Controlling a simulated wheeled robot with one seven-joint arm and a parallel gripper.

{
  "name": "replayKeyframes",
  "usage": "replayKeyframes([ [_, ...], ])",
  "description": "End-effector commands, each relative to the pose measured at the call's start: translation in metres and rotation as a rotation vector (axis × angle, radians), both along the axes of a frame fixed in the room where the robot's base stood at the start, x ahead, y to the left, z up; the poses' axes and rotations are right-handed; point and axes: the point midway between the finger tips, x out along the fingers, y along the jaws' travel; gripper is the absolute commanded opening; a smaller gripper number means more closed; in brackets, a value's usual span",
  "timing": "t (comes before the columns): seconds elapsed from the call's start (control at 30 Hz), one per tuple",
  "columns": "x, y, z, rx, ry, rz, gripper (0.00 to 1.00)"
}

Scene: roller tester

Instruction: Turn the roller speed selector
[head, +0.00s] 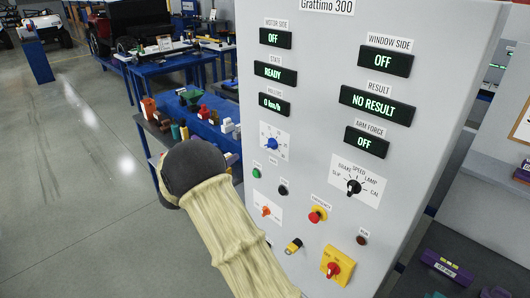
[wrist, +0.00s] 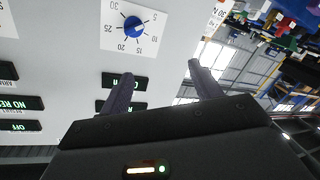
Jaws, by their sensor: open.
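The roller speed selector is a blue knob (head: 272,144) on a white dial plate, on the left part of the grey panel under the "0 km/h" display. In the wrist view the blue knob (wrist: 133,28) sits near the top, ringed by numbers from 5 to 30. My gripper (wrist: 160,69) is open and empty, its two dark fingers apart in front of the panel. The knob appears beyond the fingertips and is not between them. In the head view my arm covers the lower left, and I cannot make out the fingers there.
The grey panel (head: 310,150) also carries a black rotary selector (head: 354,187), a red emergency button (head: 317,215), a yellow-plated red switch (head: 334,269) and a small orange knob (head: 266,210). A blue table (head: 213,133) with small items stands left of the panel. Open floor lies farther left.

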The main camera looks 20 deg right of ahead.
Motion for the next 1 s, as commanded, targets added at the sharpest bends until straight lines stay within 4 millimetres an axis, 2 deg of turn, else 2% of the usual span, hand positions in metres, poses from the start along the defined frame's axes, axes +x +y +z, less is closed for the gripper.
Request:
replayKeyframes([
  [0.03,-0.004,0.001,-0.01,-0.038,0.017,-0.066,0.64],
  [0.2,-0.02,0.001,-0.02,-0.107,0.063,-0.206,0.64],
  [0.63,-0.021,-0.002,-0.019,-0.112,0.067,-0.218,0.64],
  [0.77,-0.017,-0.013,-0.018,-0.112,0.067,-0.22,0.64],
  [1.0,-0.004,-0.051,-0.017,-0.112,0.067,-0.221,0.64],
])
